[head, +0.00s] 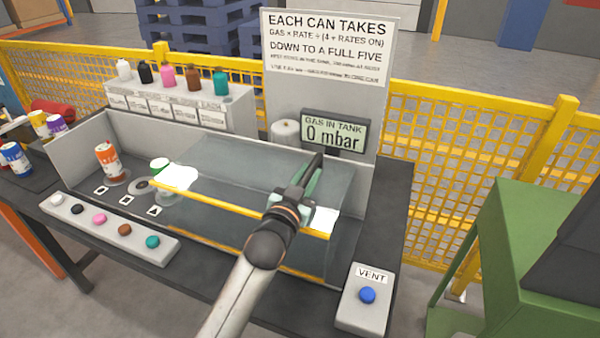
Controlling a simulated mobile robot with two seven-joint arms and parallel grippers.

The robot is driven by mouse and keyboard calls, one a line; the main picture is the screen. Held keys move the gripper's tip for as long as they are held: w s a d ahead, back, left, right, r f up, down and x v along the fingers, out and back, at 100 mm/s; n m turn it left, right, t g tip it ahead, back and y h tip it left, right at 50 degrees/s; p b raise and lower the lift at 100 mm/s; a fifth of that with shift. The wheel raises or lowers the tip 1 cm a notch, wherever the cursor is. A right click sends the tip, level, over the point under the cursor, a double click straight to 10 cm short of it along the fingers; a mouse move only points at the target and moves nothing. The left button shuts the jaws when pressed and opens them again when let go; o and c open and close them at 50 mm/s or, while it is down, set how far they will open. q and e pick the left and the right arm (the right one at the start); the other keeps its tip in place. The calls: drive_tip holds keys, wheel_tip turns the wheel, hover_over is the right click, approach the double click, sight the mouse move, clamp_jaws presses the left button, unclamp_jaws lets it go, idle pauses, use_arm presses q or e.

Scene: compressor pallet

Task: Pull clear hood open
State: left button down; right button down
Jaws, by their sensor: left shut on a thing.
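The clear hood (235,160) is a see-through panel over the middle and right of the grey-walled box on the table. A yellow bar (232,208) runs along its front edge. My left gripper (309,188) is at the right part of this bar, shut on the hood's bar. The gripper hides that stretch of the bar, so the exact contact does not show. My right gripper is not in view.
An orange can (107,158) and a green-topped can (159,167) stand in the box (80,152). Coloured buttons (100,219) line its front left. A vent button (367,295) is front right. A display (335,132) reads 0 mbar. A green structure (520,250) stands right.

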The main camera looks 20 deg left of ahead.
use_arm(q)
drive_tip(key=shift+d, duration=0.15)
drive_tip(key=c, duration=0.8)
unclamp_jaws()
drive_tip(key=shift+o, duration=0.2)
drive_tip(key=shift+s, duration=0.1)
drive_tip(key=shift+s+p, duration=0.3)
drive_tip(key=s+a+p, duration=0.1)
drive_tip(key=s+p, duration=0.3)
drive_tip(key=s, duration=0.7)
drive_tip(key=shift+s, duration=0.35)
